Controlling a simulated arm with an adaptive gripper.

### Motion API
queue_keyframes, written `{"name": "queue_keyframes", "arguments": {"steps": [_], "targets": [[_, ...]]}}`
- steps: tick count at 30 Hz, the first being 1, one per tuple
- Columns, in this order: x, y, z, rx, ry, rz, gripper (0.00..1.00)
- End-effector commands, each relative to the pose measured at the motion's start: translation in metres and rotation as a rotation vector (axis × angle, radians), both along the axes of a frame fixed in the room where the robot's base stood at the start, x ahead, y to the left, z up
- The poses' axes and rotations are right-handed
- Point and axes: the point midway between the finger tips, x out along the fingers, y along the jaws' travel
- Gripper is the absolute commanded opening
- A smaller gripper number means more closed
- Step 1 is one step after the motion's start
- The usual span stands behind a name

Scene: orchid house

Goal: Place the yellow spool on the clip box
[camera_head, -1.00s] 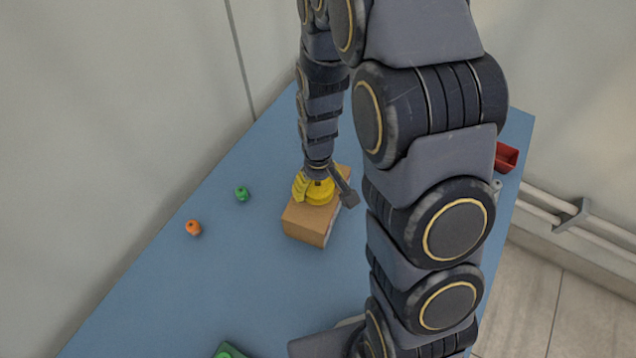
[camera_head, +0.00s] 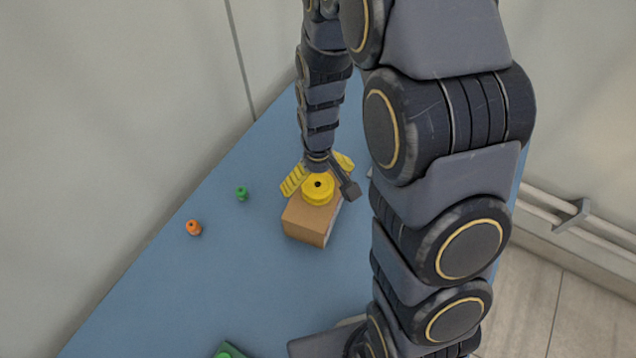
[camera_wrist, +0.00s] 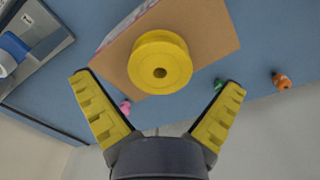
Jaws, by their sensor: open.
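The yellow spool (camera_head: 318,187) rests on top of the brown cardboard clip box (camera_head: 311,221), with its round hole facing up. The wrist view shows the same spool (camera_wrist: 160,62) on the box's bare brown top (camera_wrist: 205,30). My gripper (camera_head: 317,180) is open, with its yellow fingers spread wide on either side of the spool. In the wrist view both fingers (camera_wrist: 160,105) stand clear of the spool, and nothing is between the tips. The far side of the box is partly hidden by my gripper.
A pink item (camera_wrist: 125,107) shows in the wrist view. A green object (camera_head: 229,351) lies at the front edge. The table left of the box is mostly clear.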

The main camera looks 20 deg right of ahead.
Motion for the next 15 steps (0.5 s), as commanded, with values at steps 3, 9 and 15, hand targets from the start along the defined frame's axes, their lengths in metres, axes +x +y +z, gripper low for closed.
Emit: {"name": "queue_keyframes", "arguments": {"steps": [3,9,15], "targets": [[0.002,0.000,0.025,0.001,-0.008,0.001,0.98],[0.000,0.000,0.066,0.001,-0.005,0.001,0.98],[0.001,0.000,0.092,0.001,-0.004,0.001,0.98]]}}
